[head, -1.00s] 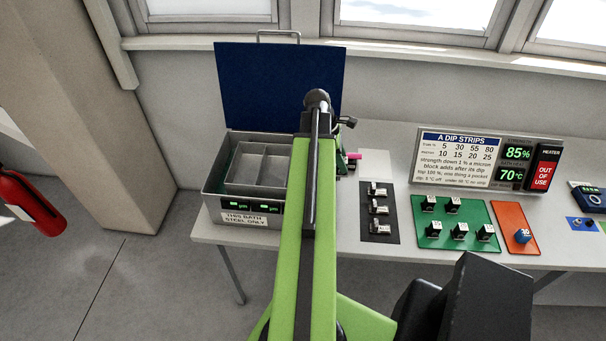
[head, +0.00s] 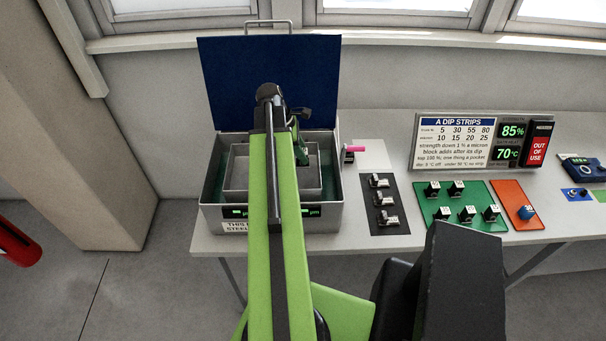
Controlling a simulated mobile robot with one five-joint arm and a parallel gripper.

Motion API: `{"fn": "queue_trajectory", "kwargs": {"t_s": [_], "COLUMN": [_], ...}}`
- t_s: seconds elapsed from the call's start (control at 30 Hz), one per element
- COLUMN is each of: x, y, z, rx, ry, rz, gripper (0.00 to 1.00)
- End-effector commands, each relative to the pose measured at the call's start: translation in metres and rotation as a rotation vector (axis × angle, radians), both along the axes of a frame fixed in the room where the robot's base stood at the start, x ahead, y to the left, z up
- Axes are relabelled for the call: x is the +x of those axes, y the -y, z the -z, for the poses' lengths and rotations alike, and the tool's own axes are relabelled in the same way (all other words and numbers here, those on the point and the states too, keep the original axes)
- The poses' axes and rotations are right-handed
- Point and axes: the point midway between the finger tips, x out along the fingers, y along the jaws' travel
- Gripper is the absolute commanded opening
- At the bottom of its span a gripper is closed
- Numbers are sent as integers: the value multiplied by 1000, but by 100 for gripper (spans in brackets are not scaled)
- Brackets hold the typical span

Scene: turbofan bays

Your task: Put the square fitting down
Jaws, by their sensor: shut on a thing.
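My gripper (head: 302,158) is small in the head view, at the right part of the open bath box (head: 327,217), over or in its inner grey tray (head: 236,188). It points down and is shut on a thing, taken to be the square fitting. The fitting itself is hidden or too small to make out. My arm covers the middle of the bath and tray, so I cannot tell the fitting's height or whether it touches the tray.
The bath's blue lid (head: 220,80) stands open behind. To the right are a block with a pink piece (head: 354,149), a black mat (head: 385,225) with metal fittings, a green mat (head: 450,220) with several blocks, an orange mat (head: 508,192) and a sign (head: 455,145).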

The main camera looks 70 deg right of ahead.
Motion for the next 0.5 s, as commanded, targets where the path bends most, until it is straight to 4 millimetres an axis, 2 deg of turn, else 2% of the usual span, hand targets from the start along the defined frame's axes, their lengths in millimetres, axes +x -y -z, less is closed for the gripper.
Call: {"fn": "queue_trajectory", "kwargs": {"t_s": [0.03,0.1,0.27,0.5], "x": [-1,-2,-4,-5], "y": [1,1,2,3], "z": [24,32,31,69], "rx": [0,-1,0,0], "ry": [0,0,0,0], "rz": [2,4,6,9], "gripper": [0,0,0,0]}}
